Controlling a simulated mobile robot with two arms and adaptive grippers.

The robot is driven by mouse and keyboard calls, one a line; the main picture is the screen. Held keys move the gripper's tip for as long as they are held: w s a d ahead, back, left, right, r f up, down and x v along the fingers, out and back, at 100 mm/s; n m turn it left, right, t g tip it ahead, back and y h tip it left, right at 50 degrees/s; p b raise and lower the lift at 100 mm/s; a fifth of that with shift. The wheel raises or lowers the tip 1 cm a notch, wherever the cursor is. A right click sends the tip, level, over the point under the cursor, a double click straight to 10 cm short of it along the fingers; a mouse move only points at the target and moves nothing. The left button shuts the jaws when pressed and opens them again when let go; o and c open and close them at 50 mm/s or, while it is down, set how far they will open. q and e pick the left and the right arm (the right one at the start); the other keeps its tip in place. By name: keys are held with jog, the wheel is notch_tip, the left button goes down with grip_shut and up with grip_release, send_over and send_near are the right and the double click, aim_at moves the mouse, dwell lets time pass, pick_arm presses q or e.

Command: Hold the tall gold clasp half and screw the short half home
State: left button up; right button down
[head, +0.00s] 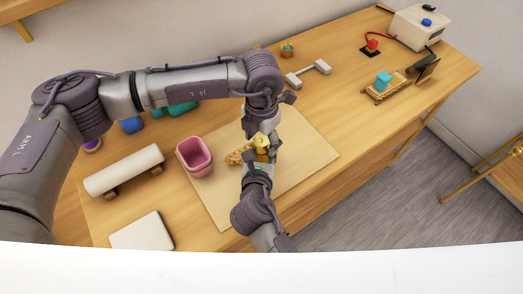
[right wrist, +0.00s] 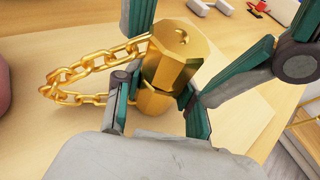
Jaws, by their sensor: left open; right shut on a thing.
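The gold clasp (head: 261,141) stands upright above the mat in the head view, its two halves stacked. In the right wrist view the faceted upper half (right wrist: 172,55) sits on the lower half (right wrist: 153,101); I take the upper as the short half and the lower as the tall one. A gold chain (right wrist: 75,73) loops left from the clasp. My right gripper (right wrist: 158,108) is shut on the lower half. My left gripper (head: 262,128) is open, its fingers apart on either side of the upper half. Whether the seam is fully closed is unclear.
A pale mat (head: 310,157) lies under the clasp. A pink cup (head: 194,157) stands left, with a white roll on a stand (head: 124,170) and a white block (head: 142,231).

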pick_arm(q)
notch_tip(320, 180, up, 4)
jog(key=shift+f, duration=0.1)
jog(key=shift+c, duration=0.4)
jog(key=n, duration=0.1)
jog(key=r+n, duration=0.1)
jog(key=n, duration=0.3)
jog(key=shift+r, duration=0.35)
jog(key=n, duration=0.1)
jog(key=r+n, duration=0.1)
jog(key=n, duration=0.3)
jog(key=shift+r, duration=0.4)
jog(key=shift+f, duration=0.15)
jog(key=shift+f, duration=3.9)
